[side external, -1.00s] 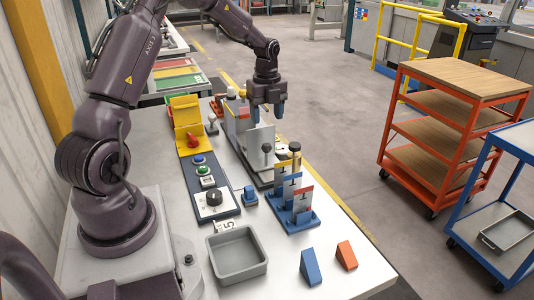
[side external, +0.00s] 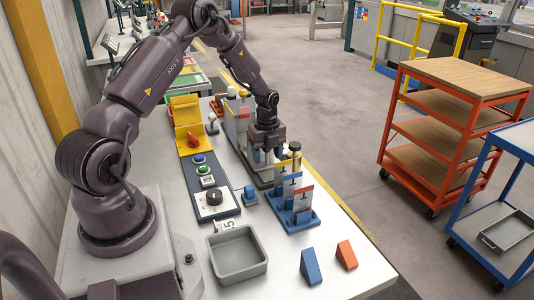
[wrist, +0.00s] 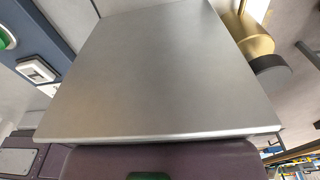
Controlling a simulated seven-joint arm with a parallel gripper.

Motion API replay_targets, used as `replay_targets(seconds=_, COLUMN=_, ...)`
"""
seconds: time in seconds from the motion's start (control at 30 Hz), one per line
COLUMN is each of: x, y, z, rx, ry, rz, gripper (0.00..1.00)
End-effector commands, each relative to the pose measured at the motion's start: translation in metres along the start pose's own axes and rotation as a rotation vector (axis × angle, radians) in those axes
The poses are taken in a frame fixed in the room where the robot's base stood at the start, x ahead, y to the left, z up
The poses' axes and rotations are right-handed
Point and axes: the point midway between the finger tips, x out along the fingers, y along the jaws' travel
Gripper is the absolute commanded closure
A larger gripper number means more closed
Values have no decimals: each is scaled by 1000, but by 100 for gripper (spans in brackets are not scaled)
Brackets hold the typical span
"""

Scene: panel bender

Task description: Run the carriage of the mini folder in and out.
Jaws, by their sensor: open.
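The mini folder (side external: 262,182) stands on the white table, its dark base showing below my gripper. My gripper (side external: 267,156) is open, pointing down, low over the folder. It covers the folder's upright grey panel and dark knob in the side view, so I cannot tell whether it touches them. In the wrist view a smooth silver plate (wrist: 160,70) fills the middle. A brass and dark cylinder (wrist: 255,45) shows at its right. The fingertips are not clear in the wrist view.
A rack of coloured plates (side external: 293,203) stands close in front of the folder. The control panel (side external: 212,198) with buttons and a black dial lies to its left. A grey tray (side external: 237,270), a blue wedge (side external: 310,266) and an orange wedge (side external: 346,255) are nearer the front.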

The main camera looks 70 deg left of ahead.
Motion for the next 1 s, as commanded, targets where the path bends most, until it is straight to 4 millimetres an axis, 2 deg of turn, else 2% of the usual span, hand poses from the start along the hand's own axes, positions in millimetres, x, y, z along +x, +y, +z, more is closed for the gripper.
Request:
replay_targets(seconds=0.17, x=0, y=0, z=0, rx=0, ry=0, rz=0, gripper=41)
replay_targets(seconds=0.43, x=0, y=0, z=0, rx=0, ry=0, rz=-1, gripper=100)
replay_targets(seconds=0.57, x=-1, y=0, z=-4, rx=1, ry=0, rz=0, gripper=100)
replay_targets(seconds=0.8, x=-1, y=-1, z=-38, rx=2, ry=-1, rz=-1, gripper=100)
replay_targets(seconds=1.0, x=-1, y=0, z=-43, rx=1, ry=3, rz=1, gripper=100)
